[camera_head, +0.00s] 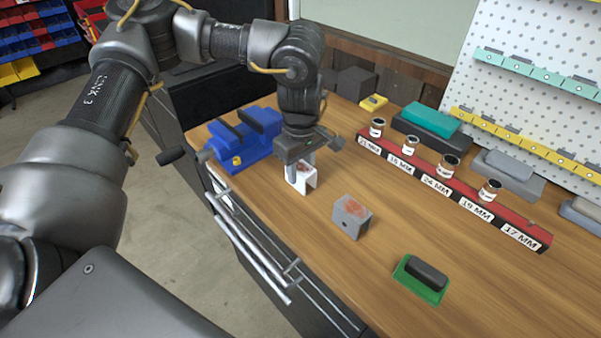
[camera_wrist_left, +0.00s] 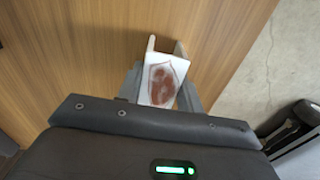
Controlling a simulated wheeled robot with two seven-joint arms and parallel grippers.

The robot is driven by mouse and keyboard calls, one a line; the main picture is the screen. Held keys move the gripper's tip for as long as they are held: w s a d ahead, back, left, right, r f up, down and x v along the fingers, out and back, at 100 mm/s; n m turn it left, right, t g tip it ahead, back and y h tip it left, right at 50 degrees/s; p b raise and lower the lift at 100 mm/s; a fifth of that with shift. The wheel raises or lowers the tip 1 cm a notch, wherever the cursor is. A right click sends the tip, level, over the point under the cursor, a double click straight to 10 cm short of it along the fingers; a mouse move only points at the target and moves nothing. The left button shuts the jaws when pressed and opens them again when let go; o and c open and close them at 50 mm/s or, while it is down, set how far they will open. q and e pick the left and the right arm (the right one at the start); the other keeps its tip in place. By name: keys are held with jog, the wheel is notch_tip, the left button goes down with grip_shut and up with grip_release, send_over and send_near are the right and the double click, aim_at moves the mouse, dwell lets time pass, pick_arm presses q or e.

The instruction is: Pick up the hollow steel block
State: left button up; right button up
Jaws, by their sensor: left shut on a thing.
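A white, hollow, channel-shaped block (camera_head: 309,181) with a reddish-brown patch is at my left gripper (camera_head: 300,168), near the bench's front edge. My left gripper points down and is shut on this block. In the left wrist view the white block (camera_wrist_left: 161,84) sits between the two fingers, with its open end away from the palm. I cannot tell whether it touches the bench. A grey block (camera_head: 351,217) with a rusty top and a small dark hole in its side stands apart, to the right and nearer. My right gripper is not in view.
A blue vise (camera_head: 243,143) stands left of my left gripper. A green-based brush (camera_head: 421,279) lies at the front right. A red labelled rack (camera_head: 520,225) with several small cans runs along the back. Bare wood (camera_head: 400,200) lies between.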

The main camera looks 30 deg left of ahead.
pick_arm(q)
jog(key=shift+r, duration=0.15)
jog(key=shift+c, duration=0.2)
jog(key=shift+w+r, duration=0.1)
jog(key=shift+r, duration=0.15)
notch_tip(320, 180, up, 2)
jog(key=shift+r, duration=0.1)
jog(key=s+a+r+b, duration=0.1)
jog(key=s+a+r, duration=0.1)
jog(key=s+r, duration=0.3)
jog(key=s+a+r+b, duration=0.1)
jog(key=s+a+r, duration=0.1)
jog(key=s+r, duration=0.3)
jog(key=s, duration=0.3)
jog(key=shift+s+a, duration=0.2)
jog(key=shift+a, duration=0.1)
